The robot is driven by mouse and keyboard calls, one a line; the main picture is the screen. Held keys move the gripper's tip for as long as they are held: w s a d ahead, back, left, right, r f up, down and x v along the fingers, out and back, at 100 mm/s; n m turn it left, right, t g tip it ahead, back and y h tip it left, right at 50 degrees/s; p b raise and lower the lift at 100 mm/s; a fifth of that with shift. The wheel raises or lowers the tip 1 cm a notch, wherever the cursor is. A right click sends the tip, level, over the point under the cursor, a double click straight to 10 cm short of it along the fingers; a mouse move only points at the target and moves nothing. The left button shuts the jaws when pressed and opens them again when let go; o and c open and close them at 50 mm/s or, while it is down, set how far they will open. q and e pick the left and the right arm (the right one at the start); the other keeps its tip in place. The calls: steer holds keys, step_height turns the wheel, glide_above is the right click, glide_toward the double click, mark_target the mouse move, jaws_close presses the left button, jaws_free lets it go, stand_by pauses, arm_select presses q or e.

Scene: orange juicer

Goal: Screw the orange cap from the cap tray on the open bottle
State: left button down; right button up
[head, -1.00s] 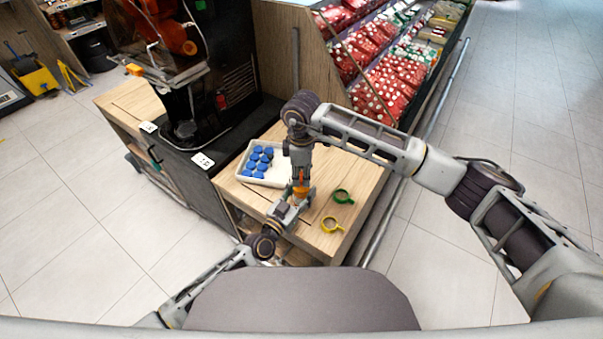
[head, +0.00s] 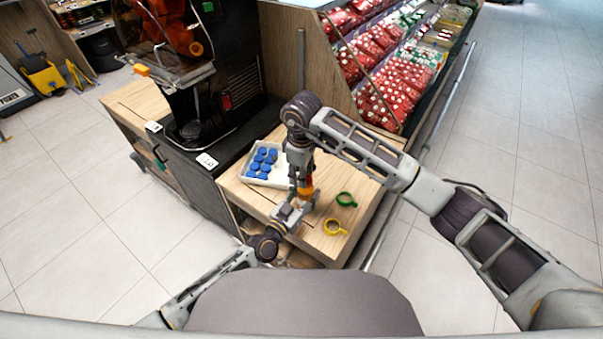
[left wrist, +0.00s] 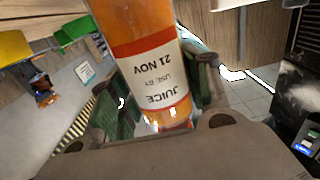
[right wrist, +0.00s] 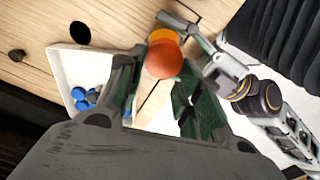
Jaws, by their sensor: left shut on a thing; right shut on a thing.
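An orange juice bottle (head: 305,193) is held over the front of the wooden counter. In the left wrist view the bottle (left wrist: 150,60) fills the middle, its white label upside down. My left gripper (head: 302,202) is shut around it, one finger on each side. My right gripper (head: 303,182) points down from above at the bottle's top. In the right wrist view a round red-orange cap (right wrist: 164,61) shows between the right fingers, with paler orange just behind it. I cannot tell whether cap and bottle neck touch. The white cap tray (head: 262,183) holds several blue caps (head: 264,158).
The black juicer machine (head: 240,75) stands at the back left. Shelves of red packages (head: 385,75) stand behind the counter.

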steer(key=shift+o, duration=0.2)
steer(key=shift+s+a, duration=0.1)
steer(key=shift+s, duration=0.05)
stand_by(0.4)
steer(key=o, duration=0.6)
steer(key=shift+r, duration=2.25)
steer(key=shift+c, duration=0.6)
steer(key=shift+n, duration=0.4)
